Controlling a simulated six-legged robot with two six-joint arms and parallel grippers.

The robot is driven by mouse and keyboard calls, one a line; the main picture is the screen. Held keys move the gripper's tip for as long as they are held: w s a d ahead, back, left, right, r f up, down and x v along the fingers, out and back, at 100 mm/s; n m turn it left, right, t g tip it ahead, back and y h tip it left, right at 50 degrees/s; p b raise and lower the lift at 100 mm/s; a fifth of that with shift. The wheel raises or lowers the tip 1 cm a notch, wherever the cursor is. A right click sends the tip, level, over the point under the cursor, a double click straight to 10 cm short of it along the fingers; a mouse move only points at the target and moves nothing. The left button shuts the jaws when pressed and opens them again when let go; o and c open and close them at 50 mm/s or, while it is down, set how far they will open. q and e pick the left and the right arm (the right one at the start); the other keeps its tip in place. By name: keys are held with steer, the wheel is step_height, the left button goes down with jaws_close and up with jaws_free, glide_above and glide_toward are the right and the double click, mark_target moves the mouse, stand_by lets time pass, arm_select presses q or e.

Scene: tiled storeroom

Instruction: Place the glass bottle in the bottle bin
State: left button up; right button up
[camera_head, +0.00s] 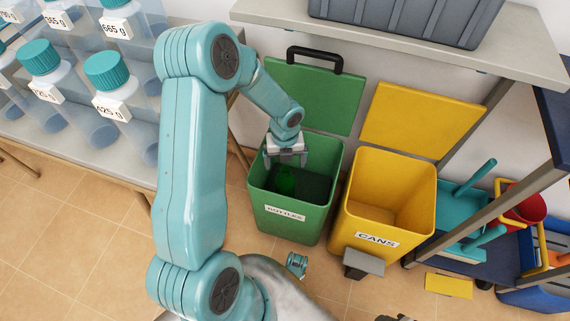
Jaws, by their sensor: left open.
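The bottle bin (285,222) is a green bin labelled BOTTLES, with its lid (316,97) raised at the back. My left gripper (286,160) is open, pointing down over the bin's mouth near its back left side. A dark green shape (286,181), which looks like the glass bottle, shows inside the bin just below the gripper. It appears apart from the jaws, but its outline is dim and its lower part is lost in the bin's shadow. I cannot make out my right gripper.
A yellow CANS bin (387,205) with its lid up stands right of the green one. A grey shelf edge (400,38) runs above both lids. Lidded jars (108,88) stand on a bench at the left. A teal dustpan (460,212) lies at the right. Tiled floor is clear at lower left.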

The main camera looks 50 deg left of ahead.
arm_select(q)
steer(key=shift+r+p, duration=0.35)
steer(key=shift+r, duration=1.15)
